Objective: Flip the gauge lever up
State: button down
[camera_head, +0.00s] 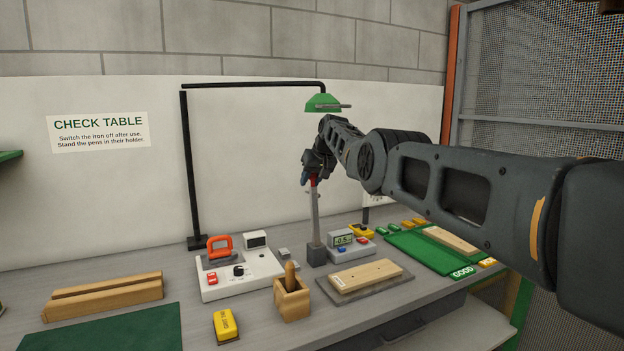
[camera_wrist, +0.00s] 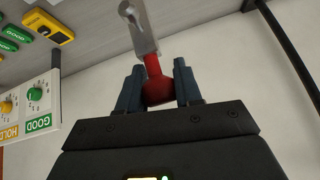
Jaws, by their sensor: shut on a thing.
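The gauge stand has a dark block base (camera_head: 317,255) and a grey upright post (camera_head: 315,215) on the table. The lever's red handle (camera_head: 313,178) is near the top of the post, and it also shows in the wrist view (camera_wrist: 157,88) at the end of a grey metal bar (camera_wrist: 142,28). My gripper (camera_head: 308,180) is at the top of the stand. In the wrist view its two blue fingers (camera_wrist: 158,84) are shut around the red handle. The fingers and wrist partly hide the handle and lever pivot in the head view.
A digital readout box (camera_head: 342,239) stands right of the post. A wooden board (camera_head: 366,274) lies on a grey plate in front. A white iron station (camera_head: 240,272) and wooden pen holder (camera_head: 292,299) stand to the left. A green lamp (camera_head: 323,102) hangs above my gripper.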

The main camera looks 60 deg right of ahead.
jog(key=shift+a+f, duration=0.1)
jog(key=shift+f, duration=0.35)
jog(key=c, duration=1.1)
grip_release()
jog(key=o, duration=0.3)
jog(key=shift+r, duration=0.2)
jog(key=shift+r, duration=0.2)
jog(key=shift+s+r, duration=0.3)
jog(key=shift+r, duration=0.1)
jog(key=shift+b+v, duration=0.75)
jog(key=shift+v, duration=2.45)
jog(key=shift+a+f, duration=0.1)
jog(key=shift+a, duration=0.1)
